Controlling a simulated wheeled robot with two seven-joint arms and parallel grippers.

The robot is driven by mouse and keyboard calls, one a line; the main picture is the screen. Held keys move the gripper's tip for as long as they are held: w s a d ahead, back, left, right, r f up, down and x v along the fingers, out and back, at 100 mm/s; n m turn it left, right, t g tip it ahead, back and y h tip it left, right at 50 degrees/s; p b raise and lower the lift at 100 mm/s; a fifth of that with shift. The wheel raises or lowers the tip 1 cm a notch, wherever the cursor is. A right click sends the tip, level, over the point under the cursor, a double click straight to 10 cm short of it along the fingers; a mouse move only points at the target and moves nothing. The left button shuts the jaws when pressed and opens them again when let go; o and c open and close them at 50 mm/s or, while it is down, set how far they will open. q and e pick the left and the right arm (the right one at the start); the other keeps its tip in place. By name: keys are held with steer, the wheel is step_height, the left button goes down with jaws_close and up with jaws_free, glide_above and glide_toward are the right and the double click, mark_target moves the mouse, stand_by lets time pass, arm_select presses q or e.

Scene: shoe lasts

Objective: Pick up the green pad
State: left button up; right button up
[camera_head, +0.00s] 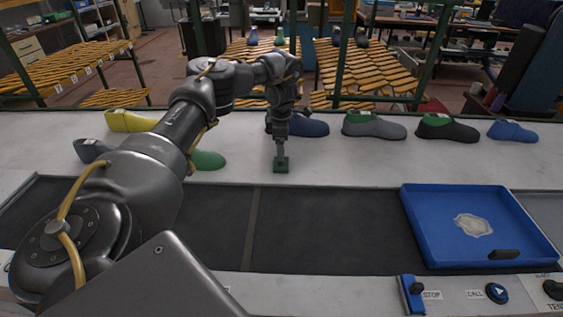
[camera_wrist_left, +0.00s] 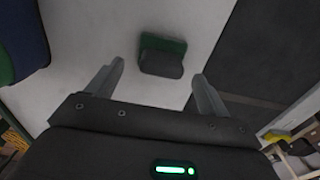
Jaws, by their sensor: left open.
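The green pad (camera_head: 281,167) is a small dark green block on the pale work surface, near the edge of the dark belt. In the left wrist view the green pad (camera_wrist_left: 164,44) shows a dark grey part on it. My left gripper (camera_head: 281,156) reaches down right at the pad and hides part of it in the head view. In the left wrist view my left gripper (camera_wrist_left: 160,80) is open, with the pad ahead of the gap between its two fingers, and no finger visibly touches it. My right gripper is not in view.
Behind the gripper stands a dark blue last (camera_head: 312,128). A grey last (camera_head: 374,127), a black-and-green last (camera_head: 447,129) and a blue last (camera_head: 512,131) stand right. A green last (camera_head: 208,160) is left. A blue tray (camera_head: 412,225) holds a black block. The belt's middle is clear.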

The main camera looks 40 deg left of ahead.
arm_select(q)
step_height(320, 180, down, 4)
steer(key=shift+s+f+p, duration=0.1)
steer(key=shift+f+p, duration=0.15)
steer(key=shift+p, duration=0.65)
steer(key=shift+d+f, duration=0.1)
steer(key=shift+f, duration=0.1)
steer(key=c, duration=0.8)
steer(key=shift+r, duration=0.1)
steer(key=shift+r+b, duration=0.4)
steer(key=shift+b, duration=0.1)
step_height(320, 180, up, 3)
steer(key=shift+s+f+b, duration=0.1)
steer(key=shift+s+b, duration=0.05)
steer(key=shift+b, duration=0.25)
steer(key=s+d+r+p, duration=0.1)
steer(key=s+d+r, duration=0.1)
steer(key=s+r, duration=0.7)
steer(key=s, duration=0.4)
steer(key=shift+s+d+r, duration=0.15)
steer(key=shift+s+d, duration=0.05)
steer(key=shift+s, duration=0.05)
